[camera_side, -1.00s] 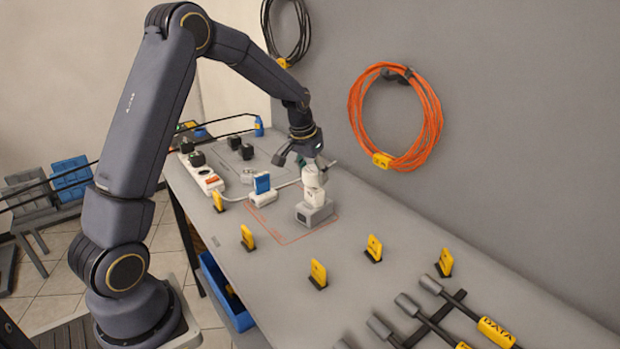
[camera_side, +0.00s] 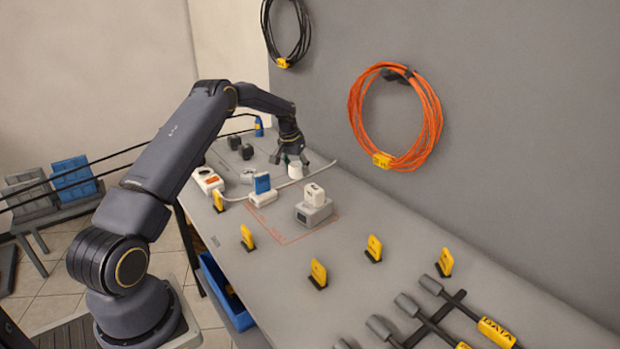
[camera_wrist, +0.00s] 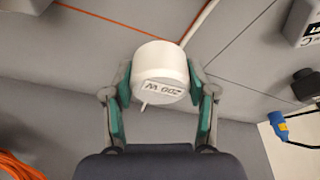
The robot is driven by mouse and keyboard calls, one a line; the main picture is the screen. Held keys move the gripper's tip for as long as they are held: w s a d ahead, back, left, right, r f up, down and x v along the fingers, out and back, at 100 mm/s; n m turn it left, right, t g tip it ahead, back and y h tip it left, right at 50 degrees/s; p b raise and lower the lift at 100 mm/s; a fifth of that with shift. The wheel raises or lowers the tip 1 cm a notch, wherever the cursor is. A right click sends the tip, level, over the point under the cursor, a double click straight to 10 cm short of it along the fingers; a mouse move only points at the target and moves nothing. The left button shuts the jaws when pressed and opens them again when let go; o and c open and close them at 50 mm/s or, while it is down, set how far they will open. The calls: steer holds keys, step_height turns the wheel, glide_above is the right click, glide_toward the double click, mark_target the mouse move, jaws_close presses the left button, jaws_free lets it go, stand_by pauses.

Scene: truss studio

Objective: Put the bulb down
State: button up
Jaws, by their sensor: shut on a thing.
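The bulb (camera_wrist: 160,62) is a white, rounded piece with a printed label and a thin pin. My gripper (camera_wrist: 158,98) has its teal-padded fingers on both sides of it, shut on it. In the side view the white bulb (camera_side: 295,170) hangs under my gripper (camera_side: 291,161), low over the far part of the bench and close to the surface. I cannot tell whether it touches the bench.
A white socket piece (camera_side: 314,194) sits on a grey box (camera_side: 313,214) inside an orange outline. A blue plug (camera_side: 262,184), a white power strip (camera_side: 208,181) and black adapters (camera_side: 246,152) are nearby. Yellow tags (camera_side: 318,273) stand in front. A pale cable runs behind the bulb.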

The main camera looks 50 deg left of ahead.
mark_target(300, 186)
steer(key=shift+w+a+f, duration=0.2)
steer(key=shift+w+f, duration=0.15)
steer(key=shift+f, duration=0.1)
steer(key=shift+w+a+f, duration=0.15)
steer(key=shift+w+f, duration=0.2)
steer(key=shift+f, duration=0.1)
steer(key=shift+w+f, duration=0.15)
steer(key=shift+f, duration=1.5)
steer(key=shift+f, duration=0.1)
steer(key=o, duration=1.2)
